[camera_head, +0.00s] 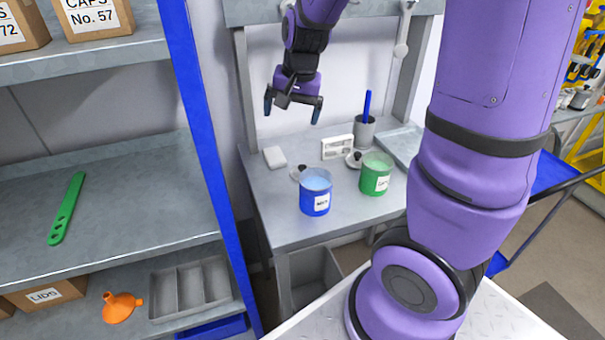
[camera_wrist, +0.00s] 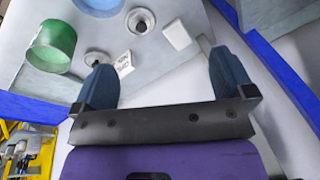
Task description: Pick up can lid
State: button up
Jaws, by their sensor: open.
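Two grey can lids with dark knobs lie on the grey workbench (camera_head: 262,205). One lid (camera_head: 297,173) is just behind the blue can (camera_head: 315,196), and the other lid (camera_head: 353,159) is behind the green can (camera_head: 376,177). In the wrist view, the lid by the blue can (camera_wrist: 141,21) is at the top and the lid by the green can (camera_wrist: 95,58) is at the left finger. My gripper (camera_head: 293,108) is open and empty, in the air above the back of the bench. Its spread fingers also show in the wrist view (camera_wrist: 164,65).
A white block (camera_head: 275,157), a white labelled box (camera_head: 338,147) and a grey cup (camera_head: 364,130) with a blue stick stand at the back of the bench. A shelf with a blue post (camera_head: 205,140) is at left. The bench's front left is clear.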

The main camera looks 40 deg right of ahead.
aim_at(302, 167)
jog(key=shift+w+d+f+m+g+h, duration=0.35)
jog(key=shift+w+d+f+m, duration=0.6)
jog(key=shift+f, duration=3.05)
jog(key=shift+w+d+f+m+g+h, duration=0.1)
jog(key=shift+w+d+f+m+h, duration=0.8)
jog(key=shift+f, duration=3.05)
jog(key=shift+w+d+f+m+g+y, duration=0.2)
jog(key=shift+w+d+f, duration=1.35)
jog(key=shift+f, duration=2.45)
jog(key=shift+s+d, duration=0.3)
jog(key=c, duration=0.7)
